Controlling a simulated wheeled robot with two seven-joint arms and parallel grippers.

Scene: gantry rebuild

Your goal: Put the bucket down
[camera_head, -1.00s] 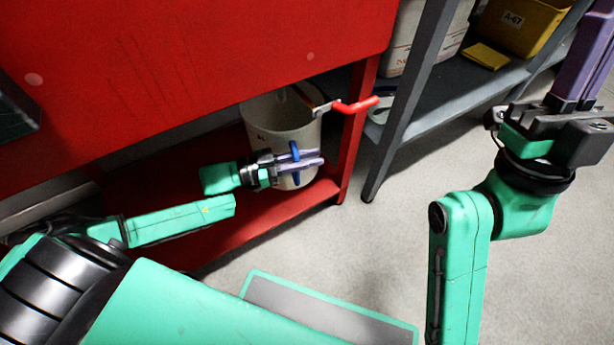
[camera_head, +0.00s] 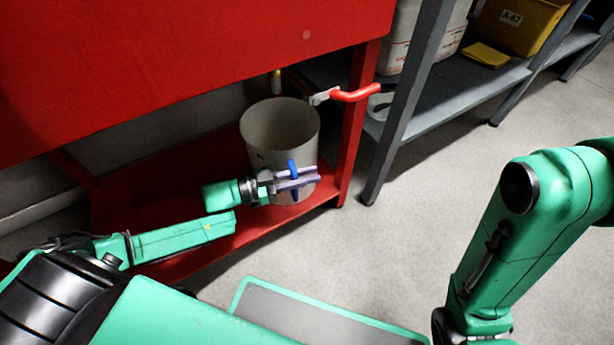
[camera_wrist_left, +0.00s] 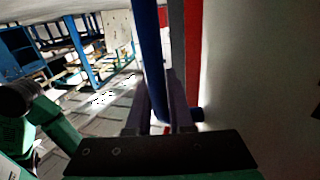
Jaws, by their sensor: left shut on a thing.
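The off-white bucket (camera_head: 281,134) stands upright under the red cabinet body, above or on the red lower shelf (camera_head: 225,219). I cannot tell if its base touches the shelf. My left gripper (camera_head: 303,179) is in front of the bucket, shut on its blue handle (camera_head: 292,167). In the left wrist view the blue handle (camera_wrist_left: 149,50) runs up between the fingers (camera_wrist_left: 165,110), and the pale bucket wall (camera_wrist_left: 255,85) fills the right side. My right arm shows at the right, but its gripper is out of view.
A red lever valve (camera_head: 355,93) sticks out above and right of the bucket, near the red cabinet leg (camera_head: 356,140). A grey shelf rack (camera_head: 450,95) with a yellow bin (camera_head: 520,22) stands to the right. The grey floor (camera_head: 400,240) between is clear.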

